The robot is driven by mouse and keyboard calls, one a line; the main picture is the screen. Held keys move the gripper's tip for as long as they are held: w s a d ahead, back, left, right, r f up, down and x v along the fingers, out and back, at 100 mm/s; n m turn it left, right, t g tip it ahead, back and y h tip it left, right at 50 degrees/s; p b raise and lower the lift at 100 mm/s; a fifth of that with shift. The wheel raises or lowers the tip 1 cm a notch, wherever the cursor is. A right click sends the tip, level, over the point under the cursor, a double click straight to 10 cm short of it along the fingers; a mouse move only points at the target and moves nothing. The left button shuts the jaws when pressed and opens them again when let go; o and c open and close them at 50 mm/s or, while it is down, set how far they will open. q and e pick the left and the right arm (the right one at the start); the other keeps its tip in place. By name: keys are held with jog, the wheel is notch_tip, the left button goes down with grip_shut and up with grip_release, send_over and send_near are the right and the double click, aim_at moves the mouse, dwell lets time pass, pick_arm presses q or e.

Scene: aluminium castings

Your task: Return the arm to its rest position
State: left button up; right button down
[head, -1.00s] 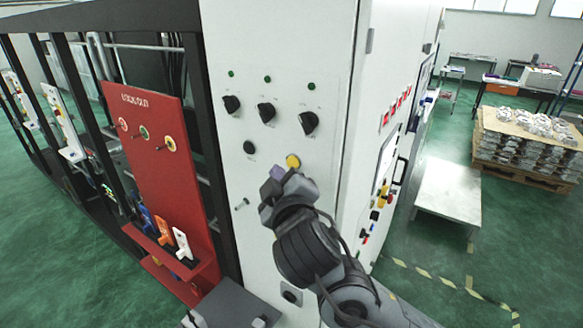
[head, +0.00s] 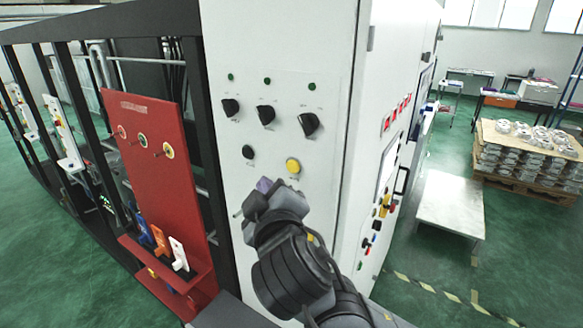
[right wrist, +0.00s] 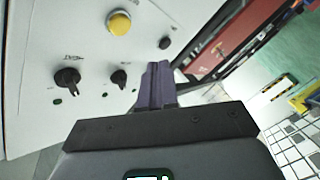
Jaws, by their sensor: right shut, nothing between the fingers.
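My right arm comes in from the bottom of the head view. Its gripper (head: 263,186) is in front of the lower part of the white control panel (head: 275,70), below and left of the yellow button (head: 293,166). In the right wrist view the purple fingers (right wrist: 158,84) are shut together with nothing between them. The yellow button (right wrist: 119,22) shows there too, apart from the fingers. Whether the fingertips touch the panel is hard to tell. My left gripper is not in view.
Black rotary knobs (head: 265,115) stick out of the panel. A red board (head: 150,165) with colored padlock-like tags (head: 179,253) stands to the left. A low metal table (head: 450,203) and a pallet of castings (head: 525,165) are to the right. Green floor is open between them.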

notch_tip(320, 180, down, 17)
jog(key=s+m+g+p, duration=0.1)
jog(key=g+p, duration=0.2)
jog(key=g, duration=0.1)
jog(key=s+d+f+m+g+p, duration=0.2)
jog(key=s+d+f+g+p, duration=0.2)
jog(key=s+f, duration=0.7)
jog(key=s+d+f+m+g+p, duration=0.2)
jog(key=s+d+f, duration=0.3)
jog(key=s, duration=0.3)
jog(key=s+d+f+m+g+p, duration=0.2)
jog(key=s+d+f+g, duration=0.1)
jog(key=s+d+f, duration=0.3)
jog(key=s+d+r+m+h, duration=0.2)
jog(key=s+d+r, duration=0.2)
jog(key=s+d, duration=0.3)
jog(key=shift+s+d+r+p, duration=0.2)
jog(key=shift+p, duration=0.25)
